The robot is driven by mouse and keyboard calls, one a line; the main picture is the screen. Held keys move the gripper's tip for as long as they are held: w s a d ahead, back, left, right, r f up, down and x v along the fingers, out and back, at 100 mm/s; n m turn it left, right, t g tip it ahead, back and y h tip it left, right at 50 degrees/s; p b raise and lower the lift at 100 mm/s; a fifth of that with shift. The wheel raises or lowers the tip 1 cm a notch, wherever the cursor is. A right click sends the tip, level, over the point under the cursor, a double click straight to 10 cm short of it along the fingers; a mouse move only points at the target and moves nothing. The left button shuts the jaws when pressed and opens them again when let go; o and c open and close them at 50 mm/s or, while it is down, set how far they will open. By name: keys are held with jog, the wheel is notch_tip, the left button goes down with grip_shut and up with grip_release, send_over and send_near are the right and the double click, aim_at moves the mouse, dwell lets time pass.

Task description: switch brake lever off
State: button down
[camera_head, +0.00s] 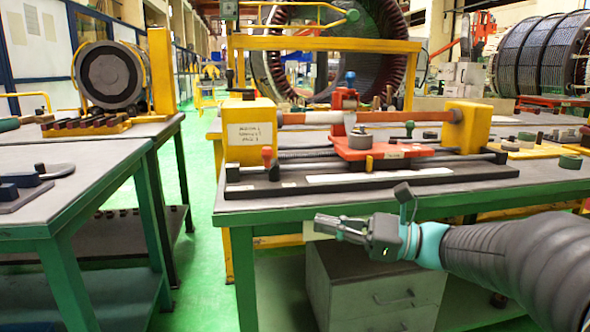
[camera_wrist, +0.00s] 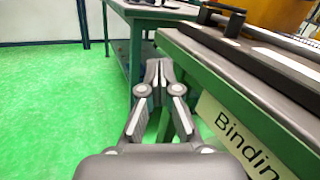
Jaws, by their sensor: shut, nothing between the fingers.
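The winding machine stands on the table; its red carriage (camera_head: 385,150) sits on a dark base. A red-knobbed lever (camera_head: 267,157) stands upright at the machine's front left. A green-knobbed lever (camera_head: 409,130) stands at the right of the carriage. I cannot tell which one is the brake lever. My gripper (camera_head: 320,224) is in front of the table's front edge, below and apart from both levers, pointing left. It is shut and empty. In the wrist view its fingertips (camera_wrist: 158,66) meet beside the table edge, and neither lever is clearly visible there.
A second table (camera_head: 75,180) stands left across a green floor aisle (camera_head: 200,220). Grey drawers (camera_head: 375,285) sit underneath.

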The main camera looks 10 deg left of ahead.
aim_at(271, 164)
jog(key=w+d+r+m+y, duration=0.1)
jog(key=w, duration=0.1)
jog(key=w+d+r+m+t+y, duration=0.1)
jog(key=w, duration=0.1)
jog(key=w+d+m+t+y, duration=0.1)
jog(key=w, duration=0.1)
jog(key=shift+d+r, duration=0.2)
jog(key=shift+r, duration=0.2)
jog(key=shift+s, duration=0.1)
jog(key=p+x, duration=0.1)
jog(key=x, duration=1.3)
jog(key=shift+r, duration=0.2)
jog(key=shift+d+m+t, duration=0.1)
jog(key=shift+m+t, duration=0.2)
jog(key=shift+t, duration=0.3)
